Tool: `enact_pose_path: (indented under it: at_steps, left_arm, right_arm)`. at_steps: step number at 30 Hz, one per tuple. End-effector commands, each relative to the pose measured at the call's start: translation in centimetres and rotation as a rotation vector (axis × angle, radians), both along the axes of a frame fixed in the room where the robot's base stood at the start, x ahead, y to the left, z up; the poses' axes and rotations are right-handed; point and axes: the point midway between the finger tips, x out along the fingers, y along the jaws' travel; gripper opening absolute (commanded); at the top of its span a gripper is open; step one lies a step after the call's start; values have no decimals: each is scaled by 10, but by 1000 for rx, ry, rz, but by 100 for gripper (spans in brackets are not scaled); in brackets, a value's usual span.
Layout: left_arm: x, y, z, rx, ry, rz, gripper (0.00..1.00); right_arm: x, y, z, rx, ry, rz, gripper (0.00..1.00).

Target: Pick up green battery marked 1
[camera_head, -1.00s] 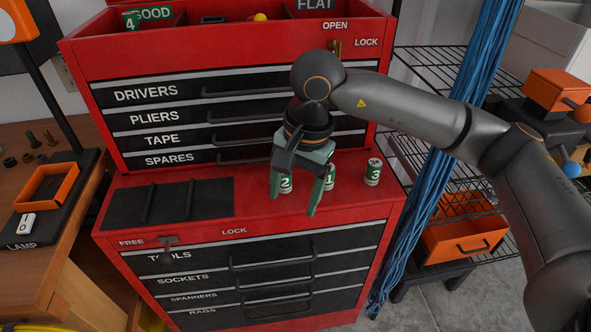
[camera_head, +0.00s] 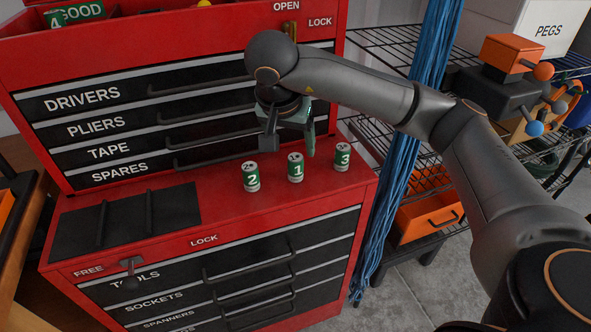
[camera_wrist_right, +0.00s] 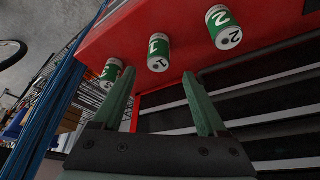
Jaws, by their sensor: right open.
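The green battery marked 1 (camera_head: 296,168) stands upright on the red ledge of the tool chest, between the battery marked 2 (camera_head: 251,177) on its left and the battery marked 3 (camera_head: 342,157) on its right. My right gripper (camera_head: 291,150) is open and empty, with its fingers pointing down above and behind the batteries. In the right wrist view, battery 1 (camera_wrist_right: 158,52) lies beyond the gap between my fingertips (camera_wrist_right: 159,76); no finger is seen gripping it. Battery 2 (camera_wrist_right: 222,28) and battery 3 (camera_wrist_right: 110,72) stand to either side. My left gripper is out of view.
The chest's drawer front (camera_head: 160,110) rises behind the ledge. A black divided tray (camera_head: 125,218) lies on the ledge at left. Blue cables (camera_head: 410,130) hang right of the chest, beside a wire shelf with an orange bin (camera_head: 428,215).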

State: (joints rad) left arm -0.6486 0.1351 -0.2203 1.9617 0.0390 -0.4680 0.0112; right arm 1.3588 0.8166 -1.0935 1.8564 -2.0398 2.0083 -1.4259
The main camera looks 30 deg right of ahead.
Motion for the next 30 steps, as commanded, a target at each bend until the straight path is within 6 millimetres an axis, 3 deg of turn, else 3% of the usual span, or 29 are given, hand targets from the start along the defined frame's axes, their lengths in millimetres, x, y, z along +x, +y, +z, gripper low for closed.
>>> enact_pose_path:
  at_steps: [10, 19, 30]
  left_arm:
    - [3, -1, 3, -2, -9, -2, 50]
    - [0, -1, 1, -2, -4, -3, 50]
    - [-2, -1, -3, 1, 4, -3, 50]
  right_arm:
    - [5, -13, -44, 1, 4, -1, 75]
    - [7, -15, -48, 0, 0, 0, 75]
    - [7, -14, -48, 1, 1, 0, 35]
